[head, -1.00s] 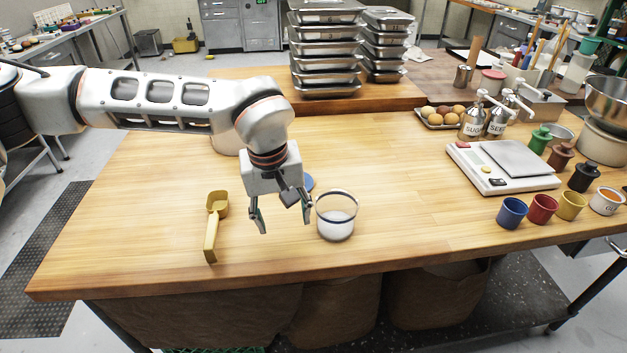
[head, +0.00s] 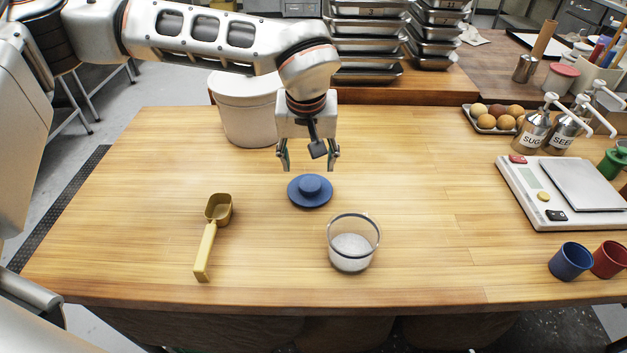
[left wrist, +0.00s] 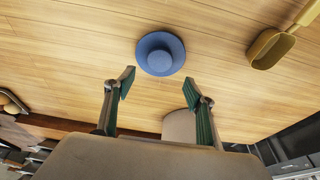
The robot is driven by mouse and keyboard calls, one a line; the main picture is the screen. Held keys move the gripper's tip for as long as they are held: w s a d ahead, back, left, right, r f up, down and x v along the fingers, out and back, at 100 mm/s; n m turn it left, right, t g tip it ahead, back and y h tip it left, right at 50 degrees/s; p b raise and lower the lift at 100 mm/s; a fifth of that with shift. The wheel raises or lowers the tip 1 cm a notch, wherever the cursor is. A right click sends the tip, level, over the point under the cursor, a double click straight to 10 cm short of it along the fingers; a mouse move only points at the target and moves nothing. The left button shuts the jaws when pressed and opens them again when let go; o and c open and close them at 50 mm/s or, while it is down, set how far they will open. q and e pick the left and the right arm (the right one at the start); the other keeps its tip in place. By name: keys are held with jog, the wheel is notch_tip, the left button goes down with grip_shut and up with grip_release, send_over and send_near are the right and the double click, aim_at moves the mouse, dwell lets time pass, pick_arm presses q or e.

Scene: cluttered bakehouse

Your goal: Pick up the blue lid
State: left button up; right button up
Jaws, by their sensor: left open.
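The blue lid (head: 310,191) lies flat on the wooden table with its round knob facing up. My left gripper (head: 309,164) is open and empty, above the table and just behind the lid in the head view. In the left wrist view the lid (left wrist: 160,54) sits beyond the two fingertips of the gripper (left wrist: 157,85), roughly centred between them, with a gap to both. The fingers do not touch the lid. My right gripper is not seen.
A glass jar (head: 352,243) with white contents stands close in front of the lid. A yellow scoop (head: 209,240) lies to the left. A white tub (head: 247,110) stands behind the gripper. A scale (head: 520,190) and cups are at right. Stacked metal trays (head: 368,40) stand behind.

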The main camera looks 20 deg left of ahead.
aim_at(310, 184)
pick_arm(q)
jog(key=shift+f, duration=0.95)
jog(key=x, duration=0.5)
jog(key=shift+s+d+f, duration=0.1)
jog(key=shift+d, duration=0.05)
jog(key=c, duration=1)
